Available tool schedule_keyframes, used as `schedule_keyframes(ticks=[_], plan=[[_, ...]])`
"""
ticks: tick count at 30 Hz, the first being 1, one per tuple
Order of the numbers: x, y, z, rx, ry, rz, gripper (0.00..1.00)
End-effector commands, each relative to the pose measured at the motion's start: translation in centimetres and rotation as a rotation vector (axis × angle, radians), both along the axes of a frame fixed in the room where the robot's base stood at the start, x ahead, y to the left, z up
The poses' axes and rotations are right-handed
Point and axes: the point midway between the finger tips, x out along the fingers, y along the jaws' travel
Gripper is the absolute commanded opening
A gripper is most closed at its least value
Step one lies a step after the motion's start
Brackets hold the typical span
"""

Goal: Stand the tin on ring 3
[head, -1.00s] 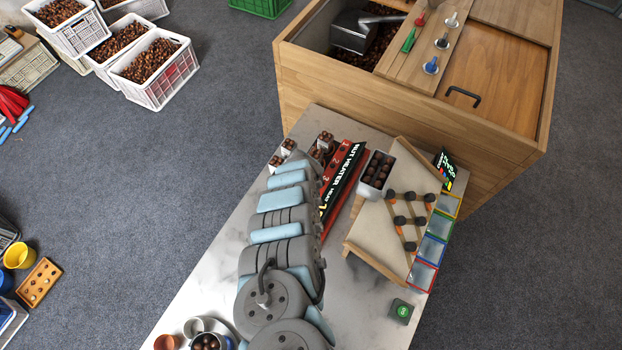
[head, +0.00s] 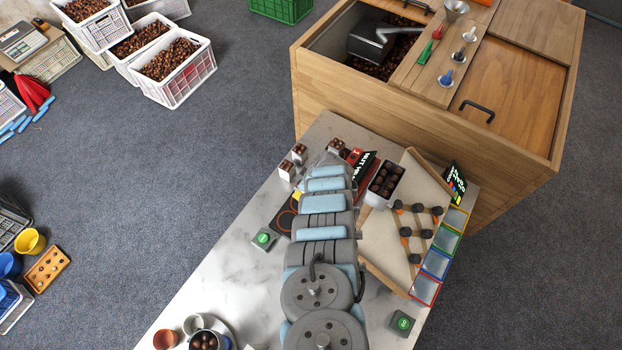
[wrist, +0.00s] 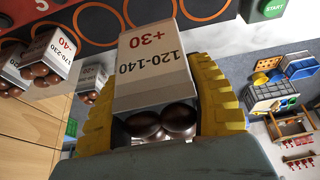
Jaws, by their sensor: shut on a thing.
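My gripper (wrist: 155,105) has yellow fingers and is shut on a white tin (wrist: 155,75) of chestnuts, marked +30 and 120-140. The tin shows large in the wrist view, between both fingers. The dark heater plate with orange rings (wrist: 205,8) lies just beyond the tin there; I cannot tell whether they touch. In the head view, part of the heater plate (head: 285,214) shows left of my arm, but the arm hides the held tin and most rings. I cannot read which ring is number 3.
Other tins (head: 287,170) (wrist: 40,66) stand near the heater's far end. A green button (head: 264,239) is in front of the heater. A chestnut-filled metal box (head: 385,179) and a sloped board (head: 384,235) stand right of my arm.

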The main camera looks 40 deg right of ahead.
Motion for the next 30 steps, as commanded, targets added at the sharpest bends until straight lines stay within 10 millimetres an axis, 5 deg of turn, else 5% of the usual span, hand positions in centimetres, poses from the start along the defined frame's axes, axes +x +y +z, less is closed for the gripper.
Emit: schedule_keyframes(ticks=[12,30], plan=[[0.7,-0.1,0.0,0.009,-0.015,-0.013,0.14],[2.3,-3.1,-2.3,0.008,-0.013,-0.012,0.14]])
